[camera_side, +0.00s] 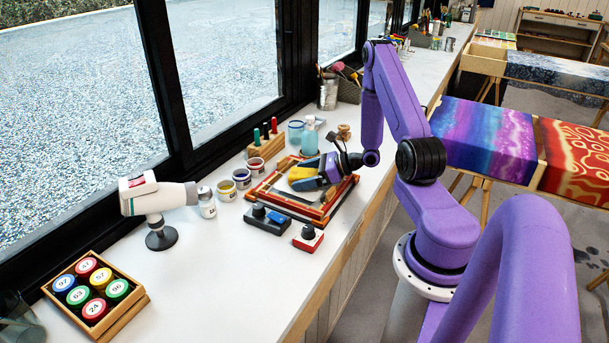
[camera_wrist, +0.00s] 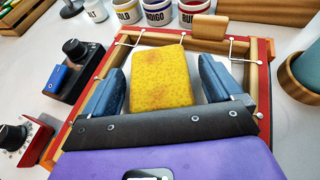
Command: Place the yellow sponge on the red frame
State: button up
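The yellow sponge (camera_side: 301,173) lies over the inside of the red frame, between the fingers of my gripper (camera_side: 309,174). In the wrist view the sponge (camera_wrist: 162,80) is a yellow block with faint orange stains. The blue fingers of my gripper (camera_wrist: 163,82) stand at its left and right, with narrow gaps showing at both sides. My gripper looks open around it. The sponge's near end is hidden behind the dark palm bar. The red frame (camera_side: 286,209) has wooden inner bars and lies on the white counter; its red right rim (camera_wrist: 268,78) shows in the wrist view. Whether the sponge touches the surface below is unclear.
Two knobbed boxes, one dark (camera_side: 265,219) and one red and white (camera_side: 308,237), sit close before the frame. Paint jars (camera_side: 241,178) stand beyond its left side. A teal vessel (camera_wrist: 302,72) stands close at right in the wrist view.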

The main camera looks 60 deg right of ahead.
jog(key=shift+r, duration=0.15)
jog(key=shift+s+d+r, duration=0.15)
jog(key=shift+s, duration=0.2)
jog(key=v, duration=1)
jog(key=shift+d, duration=0.1)
jog(key=shift+s+r, duration=0.3)
jog(key=shift+s, duration=0.1)
jog(key=s+a+r+n+g+y, duration=0.1)
jog(key=a+r+n+g+y, duration=0.15)
jog(key=a+n+g, duration=0.5)
jog(key=a+r+n+g+y, duration=0.2)
jog(key=a+n+g+y, duration=0.2)
jog(key=a+n, duration=0.65)
jog(key=s+a+r+n+h, duration=0.3)
jog(key=s+a+n+h, duration=0.2)
jog(key=n, duration=0.8)
jog(key=s+a+r+n+h, duration=0.4)
jog(key=s+a+n+h, duration=0.2)
jog(key=n, duration=0.7)
jog(key=shift+s+a+g, duration=0.45)
jog(key=shift+s+a, duration=0.2)
jog(key=shift+s, duration=0.4)
